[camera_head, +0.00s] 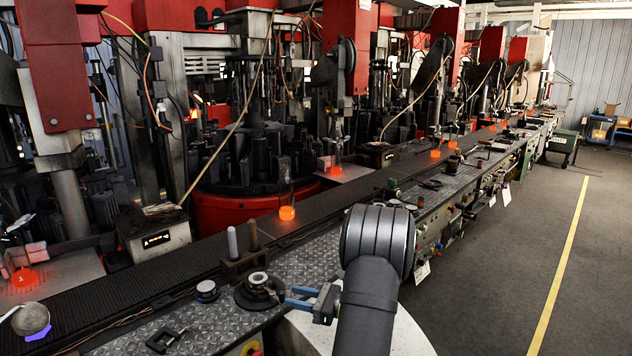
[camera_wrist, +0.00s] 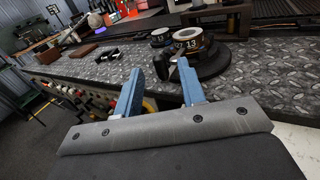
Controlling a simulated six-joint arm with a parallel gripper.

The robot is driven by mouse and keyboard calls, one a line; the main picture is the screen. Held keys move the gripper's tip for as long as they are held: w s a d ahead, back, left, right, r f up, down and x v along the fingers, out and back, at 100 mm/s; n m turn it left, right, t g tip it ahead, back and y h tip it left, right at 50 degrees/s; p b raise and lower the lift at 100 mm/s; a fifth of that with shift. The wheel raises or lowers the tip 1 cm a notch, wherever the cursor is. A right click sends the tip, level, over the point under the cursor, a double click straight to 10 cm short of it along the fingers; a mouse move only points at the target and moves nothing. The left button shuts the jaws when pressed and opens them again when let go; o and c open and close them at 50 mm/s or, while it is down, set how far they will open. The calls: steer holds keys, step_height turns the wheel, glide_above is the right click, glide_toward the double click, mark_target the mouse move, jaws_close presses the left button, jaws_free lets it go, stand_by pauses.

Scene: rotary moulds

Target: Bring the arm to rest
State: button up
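My gripper (camera_head: 289,297) has two blue fingers with a gap between them. It is open and appears empty, low over the patterned metal worktop (camera_head: 325,250). Its fingertips point left toward a round black base (camera_head: 245,297) with a metal ring (camera_head: 258,280) on it. Whether a fingertip touches the base cannot be told. My dark arm hides part of the worktop's front edge.
A block with two upright rods (camera_head: 244,262), a small black ring (camera_head: 207,290) and a black clamp (camera_head: 165,340) are nearby. Grey floor (camera_head: 500,270) is clear at right.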

mark_target(282, 295)
steer(key=v, duration=1.1)
steer(key=x, duration=1.8)
steer(key=shift+s+m+t+h, duration=0.25)
steer(key=shift+m+t+h, duration=0.15)
steer(key=shift+m+t, duration=0.6)
steer(key=v, duration=1.8)
steer(key=s+a+r+n+g+h, duration=0.3)
steer(key=s+a+r+n, duration=0.2)
steer(key=s, duration=0.4)
steer(key=shift+s+r+n+g, duration=0.3)
steer(key=shift+s+n+g, duration=0.1)
steer(key=shift+n, duration=0.3)
